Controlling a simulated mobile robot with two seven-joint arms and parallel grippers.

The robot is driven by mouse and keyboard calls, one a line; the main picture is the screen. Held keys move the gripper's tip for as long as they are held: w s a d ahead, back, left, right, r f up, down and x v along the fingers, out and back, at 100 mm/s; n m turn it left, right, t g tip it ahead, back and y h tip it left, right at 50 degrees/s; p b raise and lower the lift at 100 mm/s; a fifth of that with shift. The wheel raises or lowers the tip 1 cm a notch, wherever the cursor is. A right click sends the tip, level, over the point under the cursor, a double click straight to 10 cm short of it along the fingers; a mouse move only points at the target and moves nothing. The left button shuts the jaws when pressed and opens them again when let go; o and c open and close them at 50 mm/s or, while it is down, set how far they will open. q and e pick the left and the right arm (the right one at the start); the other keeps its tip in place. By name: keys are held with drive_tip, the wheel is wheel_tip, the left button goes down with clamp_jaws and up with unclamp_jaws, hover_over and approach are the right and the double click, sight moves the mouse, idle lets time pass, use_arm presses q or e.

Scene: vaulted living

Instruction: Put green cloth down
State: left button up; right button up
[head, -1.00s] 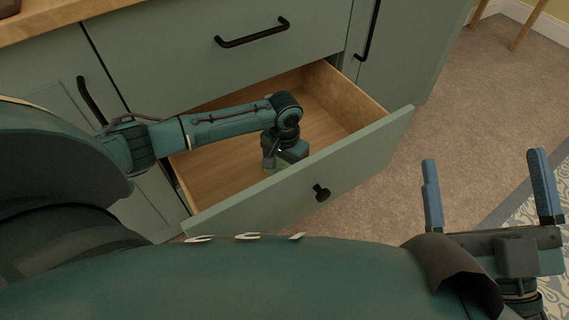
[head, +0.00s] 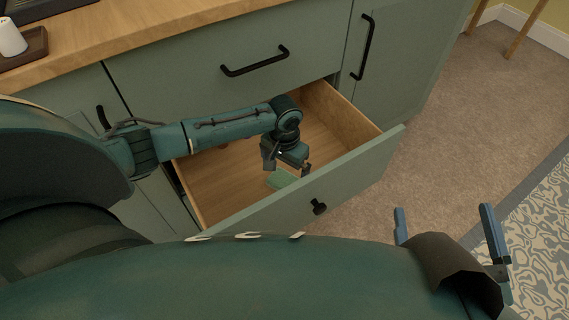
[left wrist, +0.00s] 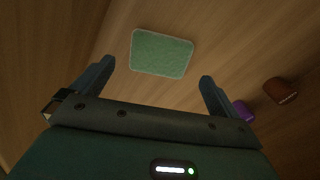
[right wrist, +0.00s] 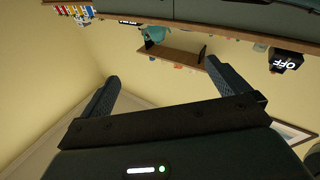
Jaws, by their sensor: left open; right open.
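The green cloth (head: 281,179) lies flat on the wooden bottom of the open drawer (head: 215,196). In the left wrist view the cloth (left wrist: 161,53) is a light green rounded rectangle with a pale edge, beyond my fingertips. My left gripper (head: 287,168) reaches down into the drawer above the cloth, open and empty; in its wrist view (left wrist: 156,72) the fingers stand apart, with nothing between them. My right gripper (head: 445,212) is open and empty, outside the drawer at the right; it also shows open in its wrist view (right wrist: 165,72).
A brown object (left wrist: 281,91) and a purple object (left wrist: 243,111) lie in the drawer to the right of the cloth. The drawer front (head: 330,185) has a black knob. A wooden counter (head: 120,38) with a dark tray is above. Carpet lies free at right.

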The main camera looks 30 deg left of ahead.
drive_tip(key=d+g+h+p, duration=0.1)
drive_tip(key=p, duration=0.2)
drive_tip(key=d+m+g+h+p, duration=0.1)
drive_tip(key=g+h+p, duration=0.1)
drive_tip(key=p, duration=0.1)
drive_tip(key=shift+s+d+f+p, duration=0.1)
drive_tip(key=shift+d+p, duration=0.05)
drive_tip(key=shift+p, duration=0.15)
